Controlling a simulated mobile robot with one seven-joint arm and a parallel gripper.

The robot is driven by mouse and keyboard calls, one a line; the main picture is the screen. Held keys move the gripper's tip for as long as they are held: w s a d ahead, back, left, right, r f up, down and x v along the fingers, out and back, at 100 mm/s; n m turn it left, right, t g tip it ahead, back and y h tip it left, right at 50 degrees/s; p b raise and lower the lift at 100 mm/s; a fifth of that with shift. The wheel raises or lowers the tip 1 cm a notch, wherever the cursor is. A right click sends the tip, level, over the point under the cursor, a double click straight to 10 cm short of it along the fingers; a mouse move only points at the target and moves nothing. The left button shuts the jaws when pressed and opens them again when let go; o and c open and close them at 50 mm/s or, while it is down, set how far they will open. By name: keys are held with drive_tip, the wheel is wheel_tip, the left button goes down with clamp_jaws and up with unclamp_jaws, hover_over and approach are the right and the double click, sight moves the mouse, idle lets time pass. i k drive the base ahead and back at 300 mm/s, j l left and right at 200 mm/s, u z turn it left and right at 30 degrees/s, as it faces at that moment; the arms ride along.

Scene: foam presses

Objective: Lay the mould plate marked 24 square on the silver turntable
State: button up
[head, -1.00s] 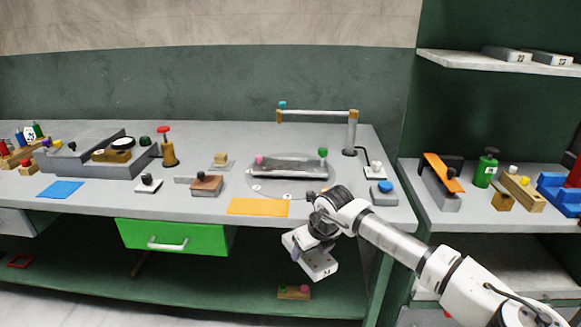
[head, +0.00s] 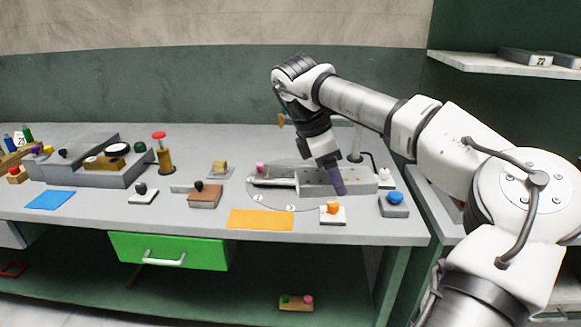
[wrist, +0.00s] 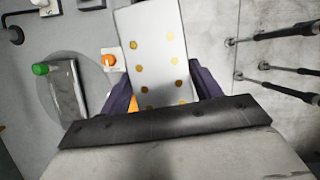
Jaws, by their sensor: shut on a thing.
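My gripper (head: 330,166) is shut on a grey mould plate (head: 360,181), a long block with holes in its side. In the wrist view the plate (wrist: 150,30) shows a pale face with several gold dots between my dark fingers (wrist: 163,92). I can read no number on it. The silver turntable (head: 264,199) is a round disc on the bench. In the head view the plate covers its right part. In the wrist view the turntable (wrist: 93,76) lies to the left of the plate. A grey bar (wrist: 65,92) with a green knob (wrist: 40,69) is on the disc.
An orange-knobbed white block (head: 332,213) stands at the turntable's front right, and a blue-knobbed block (head: 394,203) further right. An orange mat (head: 260,219) lies in front. A pink knob (head: 261,168) stands at the disc's left.

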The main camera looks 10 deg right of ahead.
sight(293, 173)
drive_tip(key=i, duration=1.25)
